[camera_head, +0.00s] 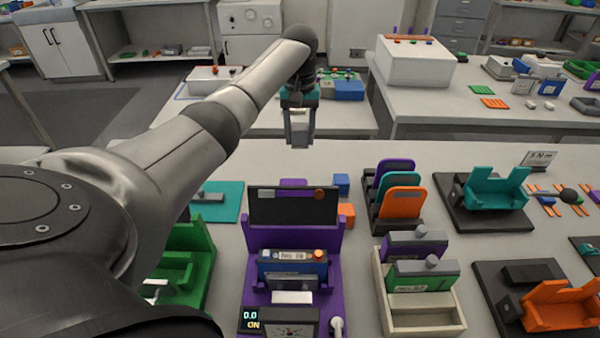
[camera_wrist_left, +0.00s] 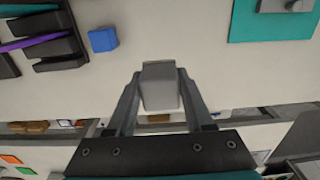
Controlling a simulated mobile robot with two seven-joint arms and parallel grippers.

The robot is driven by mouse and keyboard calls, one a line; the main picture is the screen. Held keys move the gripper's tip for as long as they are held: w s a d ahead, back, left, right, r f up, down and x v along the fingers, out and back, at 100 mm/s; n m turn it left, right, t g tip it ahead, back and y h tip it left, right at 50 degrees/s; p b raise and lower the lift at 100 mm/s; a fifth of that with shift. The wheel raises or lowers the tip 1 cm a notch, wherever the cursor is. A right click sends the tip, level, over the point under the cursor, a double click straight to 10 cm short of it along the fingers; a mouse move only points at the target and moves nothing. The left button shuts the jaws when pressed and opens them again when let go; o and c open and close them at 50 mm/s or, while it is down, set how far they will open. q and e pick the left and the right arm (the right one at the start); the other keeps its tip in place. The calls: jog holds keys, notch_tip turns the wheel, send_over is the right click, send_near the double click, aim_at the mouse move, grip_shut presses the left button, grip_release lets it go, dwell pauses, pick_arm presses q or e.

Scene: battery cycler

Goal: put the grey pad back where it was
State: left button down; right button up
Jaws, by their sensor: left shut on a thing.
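My left gripper (camera_head: 299,142) is shut on a grey pad (camera_wrist_left: 160,88), a small block held between the two fingers. In the head view the gripper hangs above the far part of the near table, beyond the purple cycler fixture (camera_head: 252,240). The pad is hard to make out between the fingers there. In the wrist view the pad is plain, with bare light table around its tip. The fixture has a dark upright panel (camera_head: 292,207), a blue cell unit (camera_head: 292,262) and a grey-white block in front. My right gripper is not in view.
A teal mat (camera_head: 228,212) with a grey piece on it lies left of the fixture. Blue (camera_head: 341,184) and orange (camera_head: 346,213) blocks stand right of the panel. A rack of coloured plates (camera_head: 398,200) and a beige tray (camera_head: 430,320) stand further right. The table's far strip is clear.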

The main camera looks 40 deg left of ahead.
pick_arm(q)
notch_tip(320, 180, down, 8)
jog(key=shift+f+b, duration=0.25)
jog(key=shift+b, duration=0.5)
jog(key=shift+f+b, duration=0.7)
jog(key=shift+f, duration=1.45)
jog(key=shift+f, duration=0.15)
jog(key=shift+c, duration=1.4)
grip_release()
jog(key=shift+r, duration=0.45)
notch_tip(320, 180, up, 12)
jog(key=p, duration=0.3)
jog(key=shift+f, duration=0.25)
